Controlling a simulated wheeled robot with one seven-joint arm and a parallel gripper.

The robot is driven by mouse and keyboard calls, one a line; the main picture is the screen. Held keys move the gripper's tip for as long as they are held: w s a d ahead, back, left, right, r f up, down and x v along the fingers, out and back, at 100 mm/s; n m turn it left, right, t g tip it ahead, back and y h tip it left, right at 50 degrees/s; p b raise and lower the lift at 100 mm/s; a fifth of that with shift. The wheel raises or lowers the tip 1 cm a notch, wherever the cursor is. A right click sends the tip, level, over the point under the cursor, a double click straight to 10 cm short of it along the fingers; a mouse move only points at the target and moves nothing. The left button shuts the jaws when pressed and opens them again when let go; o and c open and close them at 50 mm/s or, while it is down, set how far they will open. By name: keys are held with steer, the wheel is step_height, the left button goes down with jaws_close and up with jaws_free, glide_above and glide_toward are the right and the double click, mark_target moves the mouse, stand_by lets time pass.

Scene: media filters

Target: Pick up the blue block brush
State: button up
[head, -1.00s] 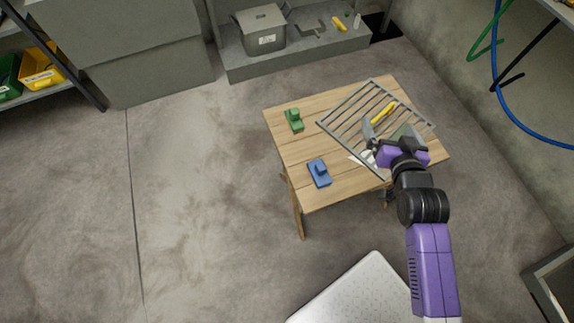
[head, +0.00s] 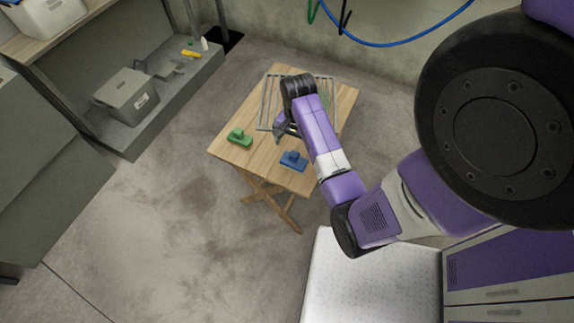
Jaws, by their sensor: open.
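The blue block brush (head: 293,161) lies on the wooden table (head: 226,150) near its front edge, its raised handle part upward. A similar green block brush (head: 239,137) lies to its left. My gripper (head: 281,131) is open and empty above the table, just behind the blue brush in the picture and apart from it. My purple forearm passes close to the right of the brush. The fingertips are small and partly hidden by my wrist.
A metal wire rack (head: 268,98) lies on the back of the table, partly hidden behind my arm. A grey shelf unit at upper left holds a lidded grey box (head: 126,98) and small tools. Open floor lies left of the table.

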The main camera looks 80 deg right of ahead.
mark_target(294, 159)
steer(key=shift+s+a+f, duration=0.1)
steer(key=shift+s+a, duration=0.05)
steer(key=shift+a, duration=0.1)
steer(key=shift+w+f, duration=0.2)
steer(key=shift+f, duration=3.6)
steer(key=c, duration=1.4)
